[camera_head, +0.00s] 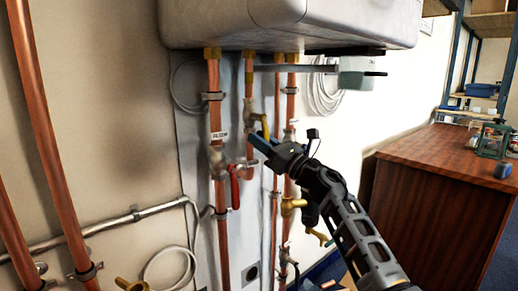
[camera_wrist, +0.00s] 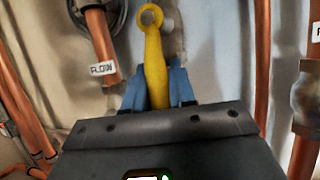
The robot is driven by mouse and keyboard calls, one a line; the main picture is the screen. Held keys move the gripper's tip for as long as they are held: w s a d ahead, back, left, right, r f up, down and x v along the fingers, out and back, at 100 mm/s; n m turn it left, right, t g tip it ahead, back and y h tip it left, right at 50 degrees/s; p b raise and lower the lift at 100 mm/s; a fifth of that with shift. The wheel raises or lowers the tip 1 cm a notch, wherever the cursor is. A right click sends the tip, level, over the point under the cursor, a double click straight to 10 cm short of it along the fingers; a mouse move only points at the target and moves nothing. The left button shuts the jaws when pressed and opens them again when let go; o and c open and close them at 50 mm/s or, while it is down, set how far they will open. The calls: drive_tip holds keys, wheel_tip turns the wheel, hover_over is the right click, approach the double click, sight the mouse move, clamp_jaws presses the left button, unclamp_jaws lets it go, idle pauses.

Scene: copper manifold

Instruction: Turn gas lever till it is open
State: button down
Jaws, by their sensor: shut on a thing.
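The yellow gas lever (camera_head: 265,124) sits on a valve on a vertical copper pipe below the white boiler. In the head view it reaches out to the right of the pipe and bends down. In the wrist view the lever (camera_wrist: 154,55) runs from a round eye at the top down between two blue fingers. My gripper (camera_head: 256,142) is shut on the lever's lower part, and the gripper body hides the lever's end. The wrist view shows my gripper's fingers (camera_wrist: 157,88) on both sides of the lever.
A red lever (camera_head: 234,187) hangs on the neighbouring pipe to the left, below a label. A brass tap (camera_head: 291,205) sits lower right. The white boiler (camera_head: 290,25) overhangs the pipes. A wooden cabinet (camera_head: 430,200) stands at right.

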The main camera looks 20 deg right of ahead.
drive_tip(key=shift+d+n, duration=0.1)
drive_tip(key=shift+n, duration=0.2)
drive_tip(key=c, duration=1)
unclamp_jaws()
drive_tip(key=shift+c, duration=0.2)
drive_tip(key=v, duration=0.7)
drive_tip(key=shift+s+d+p, duration=0.2)
drive_tip(key=shift+s+p, duration=0.05)
drive_tip(key=shift+p, duration=0.1)
drive_tip(key=shift+f, duration=0.1)
